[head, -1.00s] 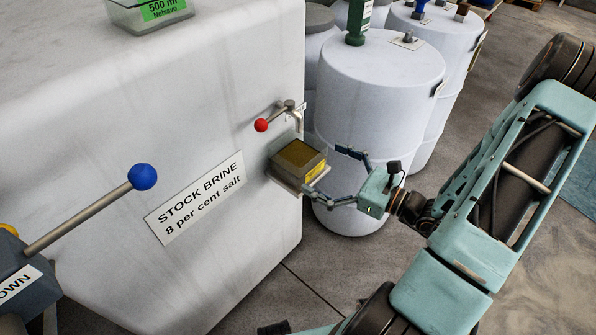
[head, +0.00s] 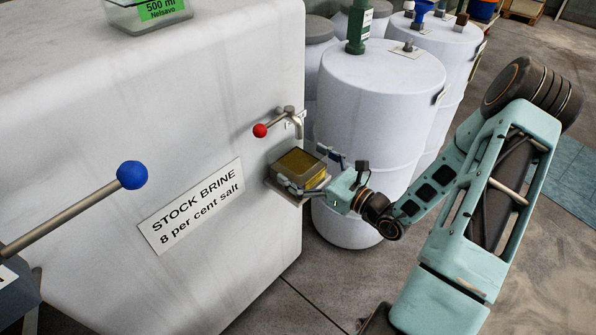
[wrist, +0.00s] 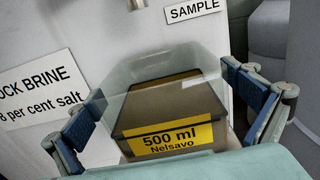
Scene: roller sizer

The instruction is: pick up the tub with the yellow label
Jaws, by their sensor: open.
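The tub with the yellow label (head: 299,163) is a clear box with brownish-yellow contents. It sits on a small shelf (head: 284,191) on the side of the white brine tank, below a tap. In the wrist view the tub (wrist: 165,98) shows its yellow label "500 ml Nelsavo" (wrist: 171,138) facing me. My gripper (head: 304,168) is open, with one finger on each side of the tub. In the wrist view the blue-padded fingers of my gripper (wrist: 162,92) flank the tub; whether either pad touches it I cannot tell.
The tap with a red knob (head: 260,130) is just above the tub. A tub with a green label (head: 160,10) stands on top of the brine tank (head: 100,90). White drums (head: 375,100) stand close behind my gripper. A blue-knobbed lever (head: 131,175) is at left.

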